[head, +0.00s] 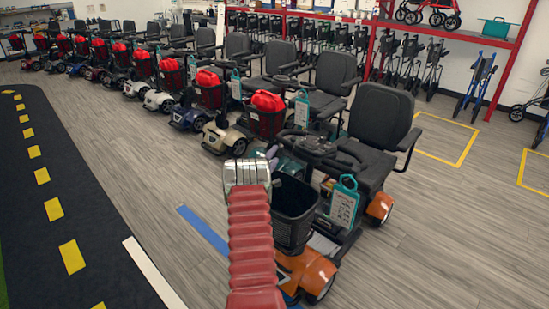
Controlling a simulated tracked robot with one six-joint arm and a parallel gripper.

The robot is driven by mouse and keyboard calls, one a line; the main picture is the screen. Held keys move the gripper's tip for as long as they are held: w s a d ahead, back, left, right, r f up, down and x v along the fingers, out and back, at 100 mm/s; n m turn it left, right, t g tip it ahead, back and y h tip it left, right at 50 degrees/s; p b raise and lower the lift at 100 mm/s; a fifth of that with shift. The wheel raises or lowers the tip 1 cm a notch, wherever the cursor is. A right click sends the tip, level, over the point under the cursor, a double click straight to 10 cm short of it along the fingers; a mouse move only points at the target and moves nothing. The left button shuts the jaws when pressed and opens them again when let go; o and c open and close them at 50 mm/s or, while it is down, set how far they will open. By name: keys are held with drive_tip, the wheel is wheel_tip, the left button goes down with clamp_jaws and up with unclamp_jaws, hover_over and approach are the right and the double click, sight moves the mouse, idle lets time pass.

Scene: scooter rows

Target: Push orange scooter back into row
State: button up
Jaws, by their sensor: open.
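The orange scooter (306,270) stands at the near end of a long scooter row, in the right middle of the head view. It has a black seat (381,118), a black front basket (293,213), and a teal tag (344,203) near its handlebar. My red arm reaches up from the bottom and hides part of its front. My gripper (247,170) is a pale metal end at the left of the basket and is open. Its fingertips are hard to make out. I cannot tell whether it touches the scooter.
The other scooters (216,136), several with red bags in their baskets, line up to the back left. A blue floor line (203,231) lies left of the orange scooter. A black roadway mat (50,180) runs at left. Yellow floor squares and a red rack (514,60) are at right.

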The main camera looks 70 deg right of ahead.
drive_tip(key=w+a+r+m+g, duration=0.2)
drive_tip(key=w+a+r, duration=0.25)
drive_tip(key=r, duration=0.45)
drive_tip(key=w+a+r+m+y, duration=0.1)
drive_tip(key=w+a+r+y, duration=0.1)
drive_tip(key=a+r, duration=0.75)
drive_tip(key=w+a+r+m+y, duration=0.25)
drive_tip(key=a+r, duration=0.25)
drive_tip(key=a, duration=0.9)
drive_tip(key=s+a+n+t+y, duration=0.1)
drive_tip(key=s+a+y, duration=0.3)
drive_tip(key=a, duration=1.4)
drive_tip(key=s+a+n+t+y, duration=0.2)
drive_tip(key=s+a+t+y, duration=0.1)
drive_tip(key=a, duration=1.6)
drive_tip(key=s+a+f+n+t+y, duration=0.1)
drive_tip(key=s+a+y, duration=0.4)
drive_tip(key=a, duration=1.3)
drive_tip(key=shift+s+a+n+t+y, duration=0.3)
drive_tip(key=shift+s+n+t+y, duration=0.15)
drive_tip(key=shift+t+y, duration=0.6)
drive_tip(key=shift+f, duration=0.1)
drive_tip(key=shift+c, duration=0.5)
